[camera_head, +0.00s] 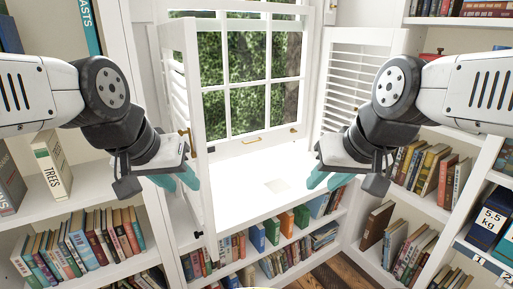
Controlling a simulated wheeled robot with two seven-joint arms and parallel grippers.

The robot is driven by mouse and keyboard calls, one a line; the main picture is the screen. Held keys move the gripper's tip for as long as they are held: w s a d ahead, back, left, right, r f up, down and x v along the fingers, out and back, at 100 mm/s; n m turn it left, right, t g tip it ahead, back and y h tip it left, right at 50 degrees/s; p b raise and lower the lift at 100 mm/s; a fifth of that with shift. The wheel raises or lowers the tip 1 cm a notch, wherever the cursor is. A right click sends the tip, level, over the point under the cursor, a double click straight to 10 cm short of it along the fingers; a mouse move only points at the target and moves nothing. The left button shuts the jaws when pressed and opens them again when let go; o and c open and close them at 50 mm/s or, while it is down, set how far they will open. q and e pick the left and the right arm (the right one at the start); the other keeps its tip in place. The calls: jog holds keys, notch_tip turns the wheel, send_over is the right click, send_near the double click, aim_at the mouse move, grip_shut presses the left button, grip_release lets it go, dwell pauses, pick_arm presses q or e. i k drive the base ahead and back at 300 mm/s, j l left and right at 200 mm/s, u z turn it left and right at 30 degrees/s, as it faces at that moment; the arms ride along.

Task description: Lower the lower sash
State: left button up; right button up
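The white window has a lower sash (250,105) with several panes and greenery behind the glass. Brass-coloured fittings (250,141) show on its bottom rail, with another further right. I cannot tell whether there is a gap between this rail and the white sill (240,180). My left gripper (177,180) has teal fingertips apart, looks empty, and is at the left shutter's near side. My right gripper (329,180) has teal fingertips apart, looks empty, and is right of the sill. Both grippers are apart from the sash.
A left shutter (203,140) swings out toward me, with a brass latch. A louvred right shutter (350,85) stands open beside the window. Bookshelves stand at left, at right and below the sill; a row of books (80,243) fills the lower left shelf.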

aim_at(230, 146)
jog(key=l+u, duration=0.2)
jog(key=l, duration=0.2)
jog(key=k+l+u, duration=0.2)
jog(key=l, duration=0.2)
jog(key=k+l+u, duration=0.15)
jog(key=l, duration=0.25)
jog(key=i+l+u, duration=0.15)
jog(key=l+u, duration=0.15)
jog(key=l, duration=0.25)
jog(key=l+u, duration=0.3)
jog(key=l, duration=0.2)
jog(key=i+l+u, duration=0.25)
jog(key=i+l, duration=0.15)
jog(key=l, duration=0.25)
jog(key=i+l+u, duration=0.15)
jog(key=l, duration=0.25)
